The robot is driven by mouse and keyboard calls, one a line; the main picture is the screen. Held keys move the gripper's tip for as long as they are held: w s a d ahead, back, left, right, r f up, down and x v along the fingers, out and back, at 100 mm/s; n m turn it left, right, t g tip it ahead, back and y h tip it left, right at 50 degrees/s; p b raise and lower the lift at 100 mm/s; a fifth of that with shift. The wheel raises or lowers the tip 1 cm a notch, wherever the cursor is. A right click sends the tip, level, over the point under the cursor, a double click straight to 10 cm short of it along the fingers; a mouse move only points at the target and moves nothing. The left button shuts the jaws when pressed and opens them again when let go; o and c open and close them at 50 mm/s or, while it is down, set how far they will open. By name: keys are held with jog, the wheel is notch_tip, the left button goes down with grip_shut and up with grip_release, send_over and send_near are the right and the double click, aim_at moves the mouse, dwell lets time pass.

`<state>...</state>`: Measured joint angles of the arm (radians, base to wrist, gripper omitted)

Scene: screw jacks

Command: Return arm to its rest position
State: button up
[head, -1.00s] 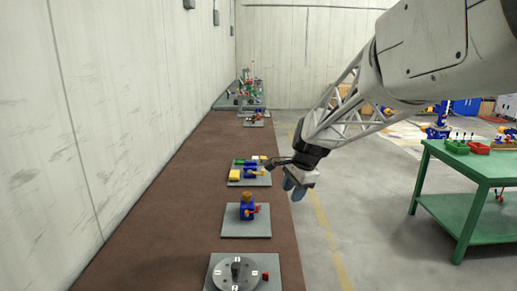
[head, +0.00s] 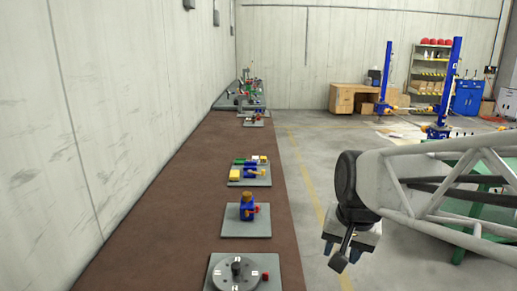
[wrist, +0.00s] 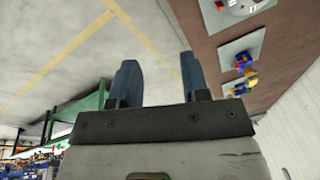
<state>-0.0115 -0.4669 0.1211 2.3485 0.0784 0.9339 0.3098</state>
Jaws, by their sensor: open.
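My gripper (head: 341,254) is at the lower right of the head view, over the floor to the right of the brown bench (head: 200,160). In the wrist view its two blue fingers (wrist: 159,80) stand apart with nothing between them. A blue screw jack with a brass-coloured top (head: 247,208) stands upright on a grey plate on the bench, left of my gripper and apart from it. It also shows in the wrist view (wrist: 242,62), tilted by the camera's angle.
A grey round dial (head: 236,273) is at the bench's near end. A plate with yellow, green and blue parts (head: 250,171) lies farther back. A green table (head: 490,212) is partly hidden behind my arm. Blue posts (head: 449,85) and wooden crates stand at the back.

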jog(key=s+d+f+n, duration=0.1)
jog(key=s, duration=0.4)
jog(key=s+d+f+n+h, duration=0.1)
jog(key=s+f+n, duration=0.1)
jog(key=s, duration=0.3)
jog(key=shift+s+n, duration=0.3)
jog(key=shift+s, duration=0.1)
jog(key=shift+o, duration=0.5)
dwell(0.5)
